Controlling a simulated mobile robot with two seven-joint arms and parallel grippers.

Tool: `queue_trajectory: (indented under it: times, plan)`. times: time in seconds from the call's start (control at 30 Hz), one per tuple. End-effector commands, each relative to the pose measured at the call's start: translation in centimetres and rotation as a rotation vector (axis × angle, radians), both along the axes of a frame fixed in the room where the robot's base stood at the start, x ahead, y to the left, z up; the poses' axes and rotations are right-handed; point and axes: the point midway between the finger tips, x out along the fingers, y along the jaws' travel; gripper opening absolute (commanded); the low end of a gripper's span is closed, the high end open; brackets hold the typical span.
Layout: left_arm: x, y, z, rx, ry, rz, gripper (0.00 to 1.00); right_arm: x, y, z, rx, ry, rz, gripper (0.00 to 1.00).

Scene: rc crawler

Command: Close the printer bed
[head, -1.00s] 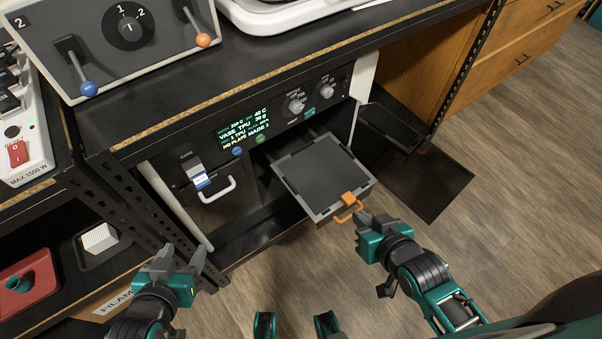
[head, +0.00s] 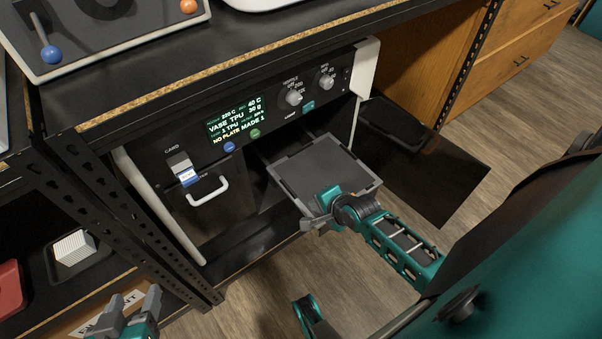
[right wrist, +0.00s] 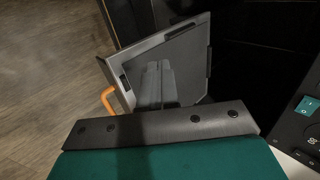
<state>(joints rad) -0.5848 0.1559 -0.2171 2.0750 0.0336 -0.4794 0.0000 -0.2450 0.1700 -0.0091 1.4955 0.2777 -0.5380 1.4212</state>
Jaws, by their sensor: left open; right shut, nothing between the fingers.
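The printer bed (head: 322,172) is a dark square plate in a grey frame. It sticks out of the printer's front opening in the head view. It also shows tilted in the right wrist view (right wrist: 172,70), with its orange handle (right wrist: 108,99). In the head view the handle is hidden behind my right gripper (head: 314,222), which is shut and empty at the bed's front edge. I cannot tell whether it touches the bed. My left gripper (head: 133,308) is open and empty at the lower left, away from the printer.
The printer (head: 240,120) stands under a black worktop. A dark open door panel (head: 425,165) lies to the right of the bed. A black perforated post (head: 120,205) stands at left.

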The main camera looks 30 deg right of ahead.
Motion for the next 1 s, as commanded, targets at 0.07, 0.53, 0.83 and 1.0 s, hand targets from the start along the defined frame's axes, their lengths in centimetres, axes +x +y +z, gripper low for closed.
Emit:
queue_trajectory:
  times: [0.07, 0.53, 0.83, 1.0]
  plan:
    - [0.0, 0.0, -1.7, 0.001, 0.002, 0.000, 0.60, 1.4, 0.1, -1.9, -0.002, -0.003, 0.002, 0.00]
    - [-0.4, 0.0, -5.5, -0.001, 0.015, 0.004, 0.60, 6.8, 0.5, -5.8, -0.003, -0.002, 0.004, 0.00]
    - [-0.4, -0.1, -5.4, -0.008, 0.015, 0.008, 0.60, 7.1, 0.5, -5.8, -0.003, -0.001, 0.003, 0.00]
    - [-0.4, -0.1, -5.5, -0.008, 0.014, 0.008, 0.60, 7.4, 0.6, -5.8, -0.003, -0.002, 0.002, 0.00]
